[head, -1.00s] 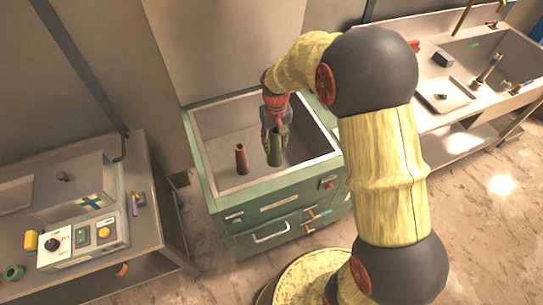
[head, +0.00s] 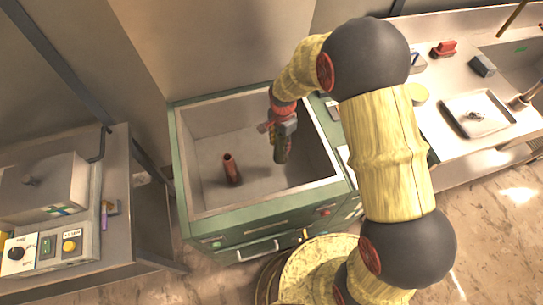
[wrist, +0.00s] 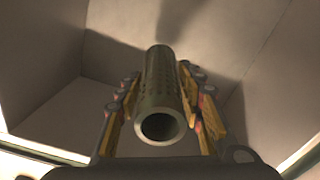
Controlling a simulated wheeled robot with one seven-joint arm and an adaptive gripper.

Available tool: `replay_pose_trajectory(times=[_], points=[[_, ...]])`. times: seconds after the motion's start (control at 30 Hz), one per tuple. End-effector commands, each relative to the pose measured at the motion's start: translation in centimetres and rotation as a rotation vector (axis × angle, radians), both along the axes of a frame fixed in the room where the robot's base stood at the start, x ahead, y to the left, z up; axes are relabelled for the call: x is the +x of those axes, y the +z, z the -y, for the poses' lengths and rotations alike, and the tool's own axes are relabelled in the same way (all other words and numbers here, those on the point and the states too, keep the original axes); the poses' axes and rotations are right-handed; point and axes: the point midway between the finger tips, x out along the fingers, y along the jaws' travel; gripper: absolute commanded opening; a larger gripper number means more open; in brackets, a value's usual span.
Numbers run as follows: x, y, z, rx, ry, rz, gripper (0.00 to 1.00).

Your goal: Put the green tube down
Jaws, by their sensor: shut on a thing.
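The green tube (head: 281,152) is a dark green hollow cylinder. My gripper (head: 285,135) is shut on it, over the right part of the open green-sided chamber (head: 270,214). In the wrist view the tube (wrist: 160,95) sits between both fingers, its open round end facing the camera. Its far end points toward the chamber's inside. I cannot tell whether that end touches the chamber floor; it looks raised above it. The finger pads are partly hidden behind the tube.
A reddish-brown tube (head: 231,168) stands on the chamber floor to the left of my gripper. The chamber's raised walls surround both. Bare floor shows around the brown tube. A bench with a control box (head: 45,248) stands at left, and a sink counter (head: 450,137) at right.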

Motion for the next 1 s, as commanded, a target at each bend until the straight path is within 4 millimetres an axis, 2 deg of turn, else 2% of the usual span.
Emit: replay_pose_trajectory(times=[0.03,0.13,0.37,0.53,0.97,1.0], points=[[-0.1,-1.3,0.0,-0.001,0.000,-0.003,0.12],[-0.1,-3.1,0.0,-0.001,0.001,-0.003,0.12],[0.0,-5.2,0.0,0.000,0.002,-0.001,0.12],[-0.1,-7.6,0.0,0.000,0.002,-0.002,0.12],[0.0,-8.3,0.0,-0.001,0.003,-0.001,0.12],[0.0,-8.2,0.0,0.000,0.003,0.000,0.40]])
